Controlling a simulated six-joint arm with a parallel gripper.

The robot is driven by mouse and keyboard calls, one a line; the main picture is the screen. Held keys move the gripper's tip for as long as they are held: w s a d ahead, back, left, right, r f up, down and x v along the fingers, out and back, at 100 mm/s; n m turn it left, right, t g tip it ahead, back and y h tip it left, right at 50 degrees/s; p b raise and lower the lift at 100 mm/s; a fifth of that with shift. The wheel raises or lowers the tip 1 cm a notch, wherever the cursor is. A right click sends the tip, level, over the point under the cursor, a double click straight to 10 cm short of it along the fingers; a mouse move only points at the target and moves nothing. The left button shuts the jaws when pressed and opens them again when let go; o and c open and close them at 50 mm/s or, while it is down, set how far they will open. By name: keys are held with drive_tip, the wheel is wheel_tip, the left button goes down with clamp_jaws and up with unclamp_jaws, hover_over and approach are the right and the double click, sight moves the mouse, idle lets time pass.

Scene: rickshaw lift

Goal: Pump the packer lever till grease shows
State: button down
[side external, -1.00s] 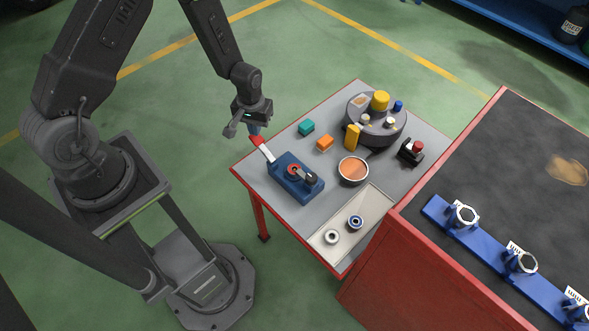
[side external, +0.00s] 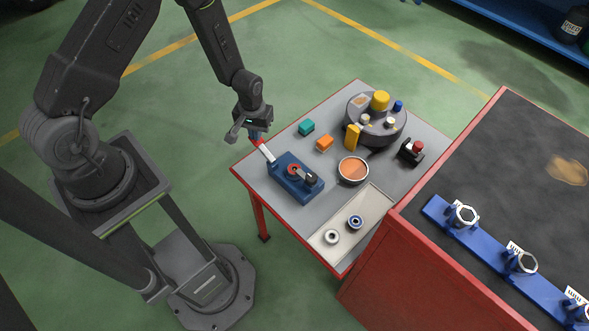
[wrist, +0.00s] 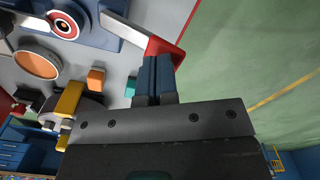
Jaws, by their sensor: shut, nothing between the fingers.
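The blue packer (side external: 296,184) sits on the grey table top, with a red ring (side external: 294,170) on top; the ring also shows in the wrist view (wrist: 64,24). Its pale lever (side external: 267,152) reaches over the table edge and ends in a red grip (wrist: 166,48). My gripper (side external: 256,138) is over the lever's end, its blue fingers (wrist: 155,72) together and empty. The fingertips overlap the red grip in the wrist view; I cannot tell whether they press on it. The grip is mostly hidden in the side view. I cannot make out any grease.
A copper-coloured bowl (side external: 353,170), an orange block (side external: 324,144), a teal block (side external: 306,127) and a round grey stand (side external: 352,105) are on the table. A pale tray (side external: 368,219) holds two rings. A red bench (side external: 397,268) stands at the right.

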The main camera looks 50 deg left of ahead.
drive_tip(key=shift+f, duration=1.45)
drive_tip(key=shift+r, duration=4.3)
drive_tip(key=shift+f, duration=1.8)
drive_tip(key=shift+f, duration=2.45)
drive_tip(key=shift+r, duration=4.25)
